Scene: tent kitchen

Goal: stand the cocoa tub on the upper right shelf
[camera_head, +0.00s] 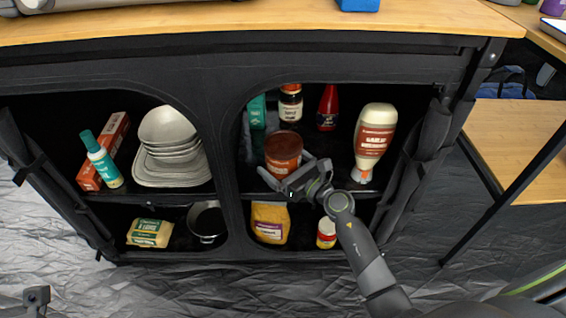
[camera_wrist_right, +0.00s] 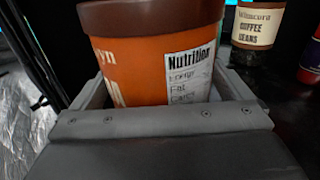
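The cocoa tub (camera_head: 283,157), orange with a brown lid, is upright in the upper right compartment, toward its front left. Its base is hidden behind my gripper, so I cannot tell if it touches the shelf (camera_head: 245,187). My right gripper (camera_head: 296,170) is at the front of the tub with its fingers spread. In the right wrist view the tub (camera_wrist_right: 140,70) shows its nutrition label and sits between the fingers (camera_wrist_right: 165,95), with a slight gap at the right finger. A dark piece at the lower left of the head view (camera_head: 36,297) looks like part of my left gripper; its fingers are unclear.
Behind the tub stand a brown jar (camera_head: 290,105), a teal box (camera_head: 257,112) and a red bottle (camera_head: 328,108). A white-capped sauce bottle (camera_head: 375,140) stands at the right. Below are a yellow bag (camera_head: 270,223) and a small jar (camera_head: 326,232). A fabric divider (camera_head: 227,165) borders the left.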

